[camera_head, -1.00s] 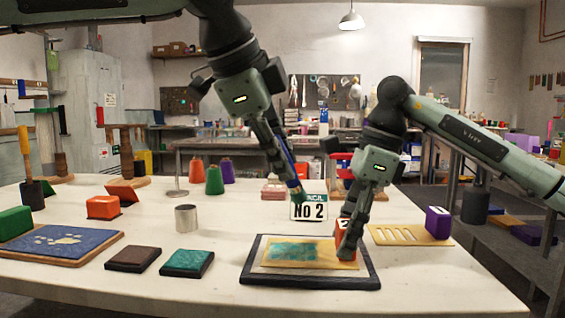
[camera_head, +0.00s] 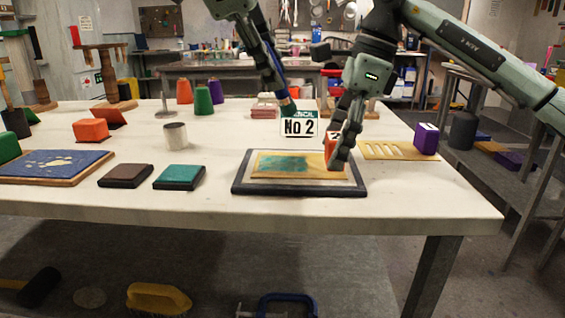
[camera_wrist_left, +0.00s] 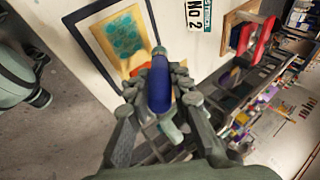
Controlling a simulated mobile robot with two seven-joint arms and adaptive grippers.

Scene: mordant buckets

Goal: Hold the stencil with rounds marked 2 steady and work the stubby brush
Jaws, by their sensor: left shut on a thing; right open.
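The stencil with rounds (camera_head: 262,170) is a tan plate lying on a white sheet in a dark-edged tray (camera_head: 240,187). Teal shows through its rounds, clearly so in the left wrist view (camera_wrist_left: 122,36). An orange block (camera_head: 331,143) marked 2 stands at its right end. My right gripper (camera_head: 340,157) is open, its fingers down at this block and partly covering it. My left gripper (camera_head: 277,80) is shut on the stubby brush (camera_head: 285,103), which has a blue handle (camera_wrist_left: 159,88). The brush is held above the table behind the tray, apart from the stencil.
A "No 2" sign (camera_head: 299,127) stands behind the tray. A slotted tan stencil (camera_head: 385,150) with a purple block (camera_head: 426,139) lies to the right. Teal (camera_head: 180,177) and brown (camera_head: 126,175) pads and a metal cup (camera_head: 175,136) are on the left. The table front is clear.

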